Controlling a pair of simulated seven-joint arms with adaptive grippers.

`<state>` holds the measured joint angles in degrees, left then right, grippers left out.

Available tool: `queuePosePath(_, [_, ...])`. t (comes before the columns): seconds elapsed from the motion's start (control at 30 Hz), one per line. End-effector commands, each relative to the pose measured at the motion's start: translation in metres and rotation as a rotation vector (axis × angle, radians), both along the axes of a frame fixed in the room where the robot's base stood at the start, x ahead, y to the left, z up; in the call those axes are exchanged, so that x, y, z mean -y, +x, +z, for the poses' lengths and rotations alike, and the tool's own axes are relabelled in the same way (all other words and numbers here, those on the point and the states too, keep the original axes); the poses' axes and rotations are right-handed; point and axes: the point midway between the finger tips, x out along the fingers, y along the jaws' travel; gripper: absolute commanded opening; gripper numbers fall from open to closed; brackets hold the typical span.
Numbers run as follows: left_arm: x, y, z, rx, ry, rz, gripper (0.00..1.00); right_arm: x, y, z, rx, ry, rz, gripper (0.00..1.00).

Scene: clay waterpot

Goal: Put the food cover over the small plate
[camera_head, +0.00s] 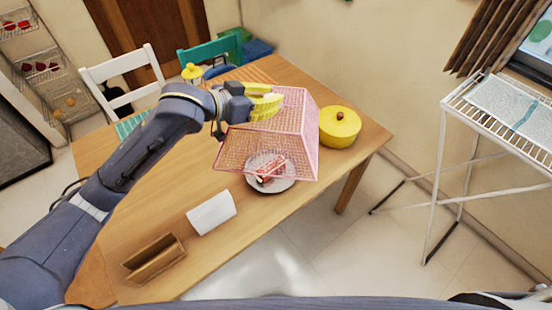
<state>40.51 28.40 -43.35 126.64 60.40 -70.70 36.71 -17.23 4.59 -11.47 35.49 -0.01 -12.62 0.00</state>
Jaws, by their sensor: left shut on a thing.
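The food cover (308,128) is a pink mesh, box-like cover with sloping sides. My left gripper (268,102), with yellow fingers, is shut on the cover near its top. The small plate (288,184) is white, with a reddish piece of food on it, and lies on the wooden table. In the picture the cover's lower part overlaps the plate, and I see the plate partly through the mesh. I cannot tell whether the cover's rim touches the table. My right gripper is not in view.
A yellow lidded pot (340,128) stands close to the right of the cover. A white box-shaped thing (211,213) and an open wooden box (155,258) are on the table's front left part. Chairs stand behind the table. A white drying rack (500,120) is at the right.

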Motion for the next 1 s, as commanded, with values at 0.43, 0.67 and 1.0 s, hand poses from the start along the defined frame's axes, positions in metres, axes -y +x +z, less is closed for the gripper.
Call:
queuePosePath(0.43, [-0.001,0.0,-0.1,-0.008,0.0,0.004,0.0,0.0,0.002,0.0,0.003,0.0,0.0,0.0])
queuePosePath(0.67, [-0.001,0.0,-0.132,-0.003,0.0,0.003,0.0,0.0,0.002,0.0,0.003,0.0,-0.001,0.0])
queuePosePath(1.0, [-0.001,0.0,-0.156,-0.005,0.001,0.003,0.0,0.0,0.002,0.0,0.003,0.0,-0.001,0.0])
